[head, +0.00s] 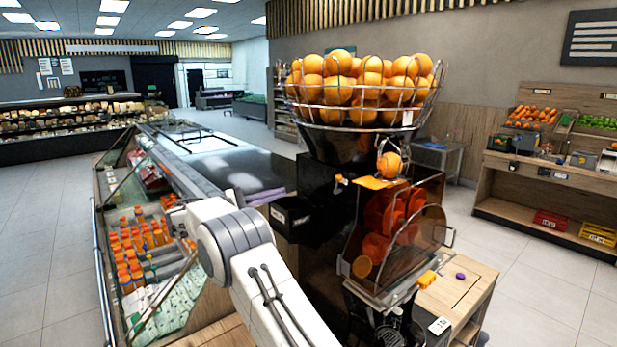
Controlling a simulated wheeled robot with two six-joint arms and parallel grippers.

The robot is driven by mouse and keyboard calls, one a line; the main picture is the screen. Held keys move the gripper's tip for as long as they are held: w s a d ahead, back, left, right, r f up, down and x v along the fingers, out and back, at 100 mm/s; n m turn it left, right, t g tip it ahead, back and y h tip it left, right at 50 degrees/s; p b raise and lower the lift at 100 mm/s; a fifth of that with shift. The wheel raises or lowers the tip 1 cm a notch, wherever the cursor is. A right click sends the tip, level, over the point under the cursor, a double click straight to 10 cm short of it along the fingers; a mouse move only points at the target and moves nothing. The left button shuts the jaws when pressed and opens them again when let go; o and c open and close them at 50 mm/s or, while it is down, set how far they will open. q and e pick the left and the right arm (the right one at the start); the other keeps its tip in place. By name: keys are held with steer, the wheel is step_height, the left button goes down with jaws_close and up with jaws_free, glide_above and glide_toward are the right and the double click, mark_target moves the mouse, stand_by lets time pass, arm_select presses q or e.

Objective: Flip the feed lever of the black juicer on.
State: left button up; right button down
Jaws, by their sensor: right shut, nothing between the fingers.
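The black juicer (325,215) stands right of centre, with a wire basket of oranges on top and a clear front cover over orange pressing drums (380,235). A small orange-yellow lever-like part (340,179) shows on its upper front, left of an orange plate (376,183). I cannot tell which way the lever is set. A white arm of mine (240,245) rises from the bottom edge, left of the juicer. My right gripper is shut and empty. Its fingertips are hard to make out against the dark parts. My left gripper is not in view.
A chilled case of bottles (140,245) lies to the left. A black box (290,217) is close by the juicer's left side. A wooden stand (465,290) is at its right. Fruit shelves (550,170) stand farther right, with open floor between.

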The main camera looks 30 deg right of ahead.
steer(key=p, duration=0.5)
glide_toward(337, 184)
steer(key=w+d+r, duration=0.1)
steer(key=w+d, duration=0.2)
steer(key=d, duration=0.1)
steer(key=shift+s+d+r+p, duration=0.35)
steer(key=shift+s+d+p, duration=0.15)
steer(key=shift+s+p, duration=0.15)
steer(key=shift+s+d+r+p, duration=0.3)
steer(key=shift+s+d+p, duration=0.2)
steer(key=shift+p, duration=0.1)
steer(key=m+b, duration=0.1)
steer(key=b, duration=0.2)
steer(key=s+m+b, duration=0.1)
steer(key=b, duration=0.2)
steer(key=shift+s+d+g+y, duration=0.15)
steer(key=shift+d+g+y, duration=0.15)
steer(key=shift+r, duration=0.1)
